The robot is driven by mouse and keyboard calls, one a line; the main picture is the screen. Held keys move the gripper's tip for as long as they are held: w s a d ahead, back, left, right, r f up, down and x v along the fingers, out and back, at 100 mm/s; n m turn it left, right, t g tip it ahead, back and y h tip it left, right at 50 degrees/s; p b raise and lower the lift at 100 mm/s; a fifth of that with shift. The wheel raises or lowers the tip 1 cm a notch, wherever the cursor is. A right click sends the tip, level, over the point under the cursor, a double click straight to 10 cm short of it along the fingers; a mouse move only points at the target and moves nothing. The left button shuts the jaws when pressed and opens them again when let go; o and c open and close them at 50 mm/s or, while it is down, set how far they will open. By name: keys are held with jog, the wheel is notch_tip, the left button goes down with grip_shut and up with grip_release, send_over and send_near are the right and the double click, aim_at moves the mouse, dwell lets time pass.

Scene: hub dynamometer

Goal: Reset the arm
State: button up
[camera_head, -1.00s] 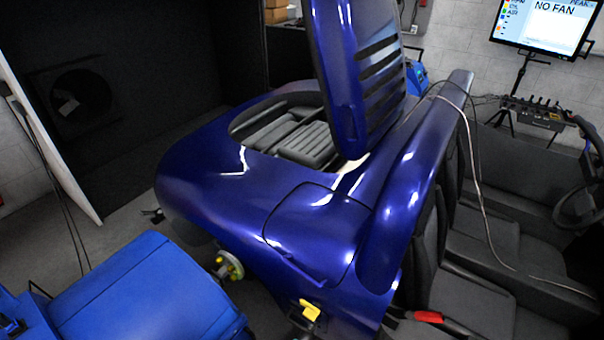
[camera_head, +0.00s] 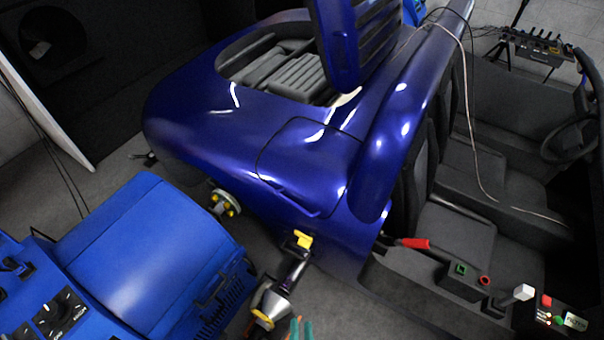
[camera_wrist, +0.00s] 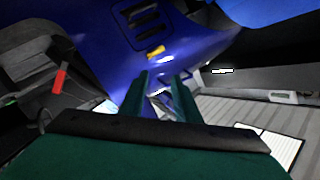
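My gripper (camera_head: 299,329) shows only as teal fingertips at the bottom edge of the head view; my arm is out of that view. In the wrist view its two dark green fingers (camera_wrist: 162,92) stand apart with a gap between them. I see nothing clearly held. A shiny bit shows in the gap, but I cannot tell what it is. The blue car body (camera_head: 310,160) lies beyond the gripper, with its rear lid (camera_head: 372,45) raised. The gripper is near the car's lower side, beside the blue machine.
The blue dynamometer machine (camera_head: 150,255) stands at the left, close to the wheel hub (camera_head: 225,204). A dark stand-like part with a yellow top (camera_head: 303,239) is beside the car. A red-handled lever (camera_head: 413,243) and button panel (camera_head: 556,316) are at the right. Grey floor shows between.

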jog(key=s+r+n, duration=0.3)
jog(key=s+r, duration=0.1)
jog(key=r, duration=0.5)
jog(key=s+r+n+g, duration=0.1)
jog(key=s+r+n, duration=0.2)
jog(key=r, duration=0.6)
jog(key=shift+s+r+n+h, duration=0.3)
jog(key=shift+s+n, duration=0.1)
jog(key=shift+s, duration=0.2)
jog(key=shift+d+r, duration=0.1)
jog(key=shift+r, duration=0.3)
jog(key=shift+s+n, duration=0.15)
jog(key=shift+n, duration=0.15)
